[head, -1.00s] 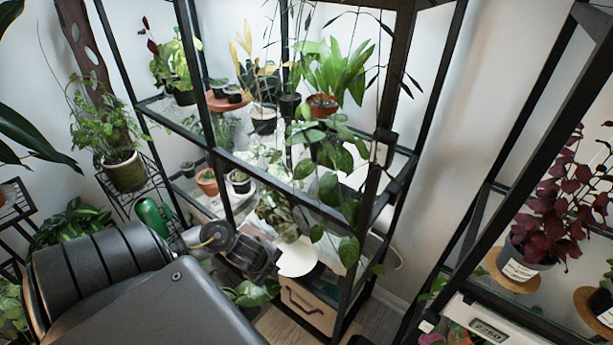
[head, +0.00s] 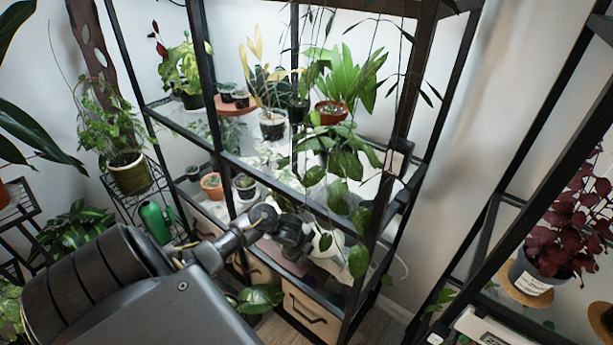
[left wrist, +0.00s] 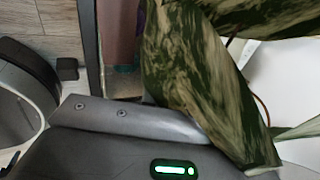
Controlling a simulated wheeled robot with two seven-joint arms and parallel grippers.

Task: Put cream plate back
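My left gripper (head: 297,240) reaches into the lower level of the black shelf rack (head: 373,258). Its fingers are hidden by leaves and the wrist, so their opening does not show. A pale, cream-white surface (head: 326,243), likely the cream plate, shows beside the gripper, mostly covered by hanging leaves. In the left wrist view, a large variegated leaf (left wrist: 195,85) covers the fingertip area. A white surface (left wrist: 285,75) lies behind it at right; I cannot tell whether it is the plate. My right gripper is out of view.
Hanging leaves (head: 340,190) crowd the rack's front right. Small pots (head: 211,186) stand on the middle shelf, left of the arm. A drawer box (head: 311,312) sits below. A dark-red plant (head: 560,235) stands on another rack at right.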

